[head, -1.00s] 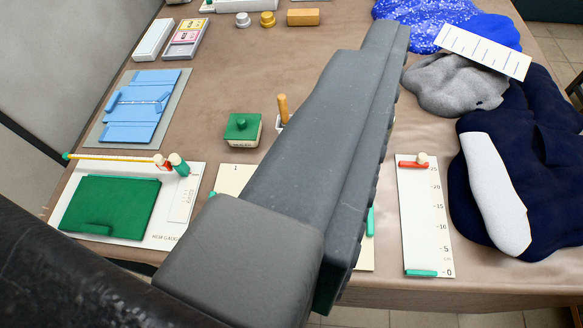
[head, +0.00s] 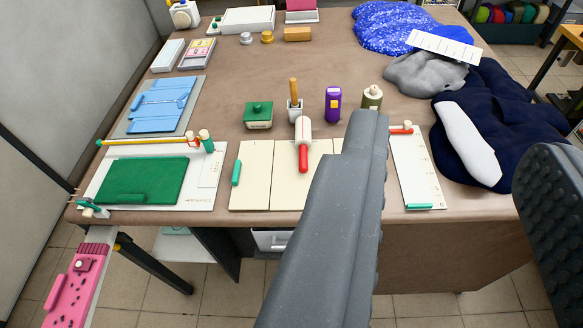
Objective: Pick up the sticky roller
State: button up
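The sticky roller (head: 303,131) has a white cylinder and a red handle. It lies on a cream folding board (head: 262,186) near the table's front edge, with its handle toward me. My gripper (head: 457,133) shows as two thick dark grey ridged fingers, one in the middle and one at the right edge.
The brown table (head: 330,70) also holds a green-topped box (head: 258,115), a brush holder (head: 294,105), a purple bottle (head: 333,104), an olive bottle (head: 372,98), a white ruler board (head: 412,170), a green mat (head: 143,181) and dark blue fabric (head: 500,110). Mid-table is clear.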

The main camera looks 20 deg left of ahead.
aim_at(304, 140)
jog(key=u, duration=0.2)
jog(key=k, duration=0.25)
jog(key=z, duration=0.9)
jog(key=i, duration=1.9)
jog(key=u, duration=0.65)
